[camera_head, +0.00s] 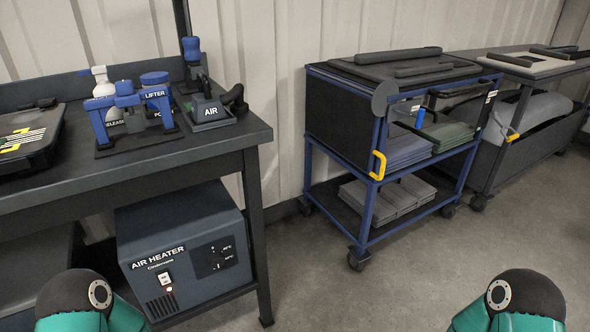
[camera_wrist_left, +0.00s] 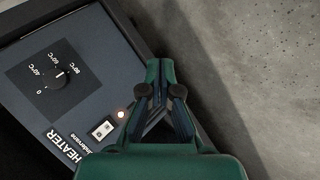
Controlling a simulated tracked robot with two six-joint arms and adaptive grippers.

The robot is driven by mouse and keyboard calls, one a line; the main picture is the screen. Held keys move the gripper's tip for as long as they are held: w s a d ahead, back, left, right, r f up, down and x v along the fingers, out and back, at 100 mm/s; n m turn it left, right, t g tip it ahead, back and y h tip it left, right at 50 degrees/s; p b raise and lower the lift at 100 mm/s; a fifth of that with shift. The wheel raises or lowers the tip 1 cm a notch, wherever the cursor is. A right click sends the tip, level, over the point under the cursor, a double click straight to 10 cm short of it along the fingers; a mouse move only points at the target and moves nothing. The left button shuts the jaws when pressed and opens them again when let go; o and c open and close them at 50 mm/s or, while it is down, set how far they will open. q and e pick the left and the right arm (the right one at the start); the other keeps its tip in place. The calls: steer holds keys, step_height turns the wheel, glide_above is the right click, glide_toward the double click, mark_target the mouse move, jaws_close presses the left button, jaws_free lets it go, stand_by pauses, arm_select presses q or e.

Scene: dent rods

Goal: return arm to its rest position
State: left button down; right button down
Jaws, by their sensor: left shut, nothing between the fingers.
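My left gripper (camera_wrist_left: 161,78) shows in the left wrist view, green and dark, with its fingers together and nothing between them. It is in front of the lower right part of the air heater (camera_wrist_left: 85,45), whose dial and white switch show beside it; I cannot tell the exact gap. In the head view only a rounded green and black part of each of my arms shows at the bottom left and bottom right. Neither gripper shows in the head view. The air heater (camera_head: 185,250) stands under the workbench.
The workbench (camera_head: 230,135) at left carries a lifter stand (camera_head: 130,110), an air tool (camera_head: 210,108) and a black case (camera_head: 30,140). A blue cart (camera_head: 375,190) with a yellow handle stands at centre. A grey cart (camera_head: 510,160) is at right. The floor (camera_head: 400,280) between is clear.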

arm_select(q)
steer(key=s+d+f+m+g+h, duration=0.2)
steer(key=s+d+m+g, duration=0.2)
steer(key=s+m, duration=0.35)
steer(key=s+d+f+m+g+h, duration=0.2)
steer(key=s+d+m+g, duration=0.3)
steer(key=s, duration=0.4)
step_height(320, 180, up, 28)
steer(key=p, duration=2.8)
steer(key=shift+w+a+r+p, duration=0.15)
steer(key=shift+w+a+p, duration=0.2)
steer(key=shift+a, duration=0.1)
